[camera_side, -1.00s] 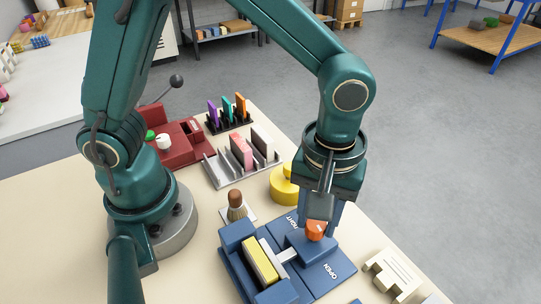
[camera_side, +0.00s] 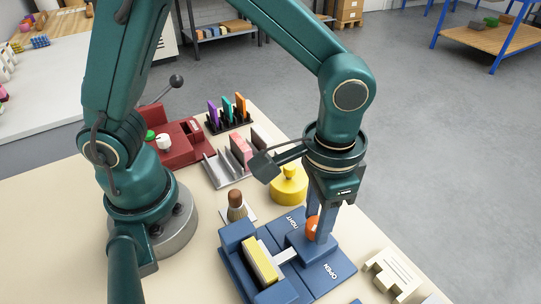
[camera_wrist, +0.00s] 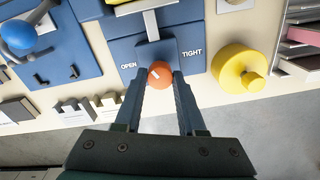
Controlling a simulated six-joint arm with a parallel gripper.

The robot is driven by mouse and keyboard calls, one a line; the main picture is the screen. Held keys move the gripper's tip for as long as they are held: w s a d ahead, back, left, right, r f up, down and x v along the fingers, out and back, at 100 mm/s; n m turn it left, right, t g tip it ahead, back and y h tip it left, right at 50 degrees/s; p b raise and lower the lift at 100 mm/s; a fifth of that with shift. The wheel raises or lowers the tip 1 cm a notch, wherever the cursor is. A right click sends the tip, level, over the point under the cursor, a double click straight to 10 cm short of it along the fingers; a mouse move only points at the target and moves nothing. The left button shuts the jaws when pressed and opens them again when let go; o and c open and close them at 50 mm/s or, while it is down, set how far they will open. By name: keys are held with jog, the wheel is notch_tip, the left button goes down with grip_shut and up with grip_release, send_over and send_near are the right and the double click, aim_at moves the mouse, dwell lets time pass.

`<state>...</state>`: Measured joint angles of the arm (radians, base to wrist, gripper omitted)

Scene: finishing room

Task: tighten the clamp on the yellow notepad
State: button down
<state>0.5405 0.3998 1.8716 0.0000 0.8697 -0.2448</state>
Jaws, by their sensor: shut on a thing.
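The yellow notepad (camera_side: 260,258) stands on edge in the blue clamp (camera_side: 232,238), with a pale bar against its side. Its edge shows at the top of the wrist view (camera_wrist: 131,8). The clamp's orange knob (camera_wrist: 160,75) sits between the words OPEN on the left and TIGHT on the right in the wrist view, with a short white mark on its top. My gripper (camera_wrist: 162,78) is shut on the orange knob, one finger on each side. In the side view the fingers partly hide the knob (camera_side: 311,226). Which word the mark points to is unclear.
A yellow round piece with a knob (camera_side: 289,184) stands close behind the clamp. A brush (camera_side: 237,207) is to its left. A cream notched block (camera_side: 392,272) lies right of the clamp. A grey rack (camera_side: 222,170) holds pads farther back. The table edge is near on the right.

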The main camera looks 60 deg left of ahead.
aim_at(316, 223)
jog(key=m, duration=0.4)
jog(key=shift+m, duration=0.3)
jog(key=m, duration=1)
jog(key=shift+m, duration=2.7)
jog(key=c, duration=0.5)
grip_release()
jog(key=shift+r, duration=2.6)
